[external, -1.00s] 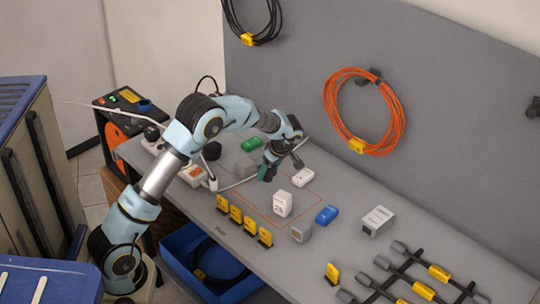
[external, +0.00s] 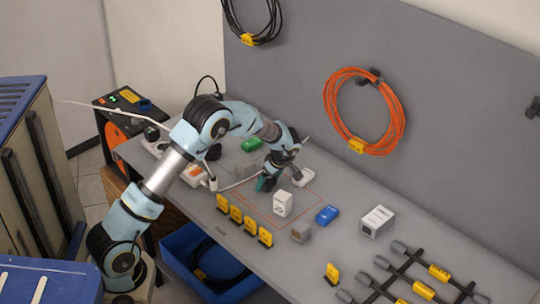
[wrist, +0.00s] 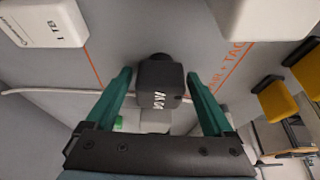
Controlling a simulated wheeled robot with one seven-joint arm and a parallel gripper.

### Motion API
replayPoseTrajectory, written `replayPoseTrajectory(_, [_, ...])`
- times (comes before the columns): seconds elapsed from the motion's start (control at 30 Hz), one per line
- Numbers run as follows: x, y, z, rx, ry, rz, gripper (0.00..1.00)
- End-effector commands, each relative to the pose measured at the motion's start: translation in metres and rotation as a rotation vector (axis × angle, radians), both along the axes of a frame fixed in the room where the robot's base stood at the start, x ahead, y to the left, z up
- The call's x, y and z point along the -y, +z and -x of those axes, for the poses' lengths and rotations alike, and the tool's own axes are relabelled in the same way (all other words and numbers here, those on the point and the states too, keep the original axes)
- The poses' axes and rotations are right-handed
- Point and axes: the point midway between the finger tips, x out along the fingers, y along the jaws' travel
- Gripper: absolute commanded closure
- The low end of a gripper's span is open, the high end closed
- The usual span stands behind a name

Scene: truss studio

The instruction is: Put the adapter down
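A small black adapter (wrist: 160,84) with white lettering is between the fingertips of my gripper (wrist: 159,75) in the wrist view. The teal fingers are spread, with a visible gap on the left side of the adapter and a narrow one on the right. The adapter looks to be at the grey tabletop, but I cannot tell for certain that it rests on it. In the external view my gripper (external: 266,184) is low over the left part of the orange-outlined area (external: 308,207), and I cannot make out the adapter there.
A white block (external: 283,204) and a white box (external: 304,177) stand close to the right. A grey block (external: 245,168) is behind. Yellow tags (external: 236,214) line the front edge. A white cable (wrist: 60,93) runs behind the fingers. A blue box (external: 327,214) is farther right.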

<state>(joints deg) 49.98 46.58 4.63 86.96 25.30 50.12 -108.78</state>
Motion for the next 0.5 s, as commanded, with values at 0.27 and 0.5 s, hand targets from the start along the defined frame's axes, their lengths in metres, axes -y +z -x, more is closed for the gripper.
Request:
replayPoseTrajectory(0.27, [0.0,0.0,0.0,0.0,0.0,0.0,0.05])
replayPoseTrajectory(0.5, [0.006,0.018,0.004,0.004,-0.002,0.003,0.05])
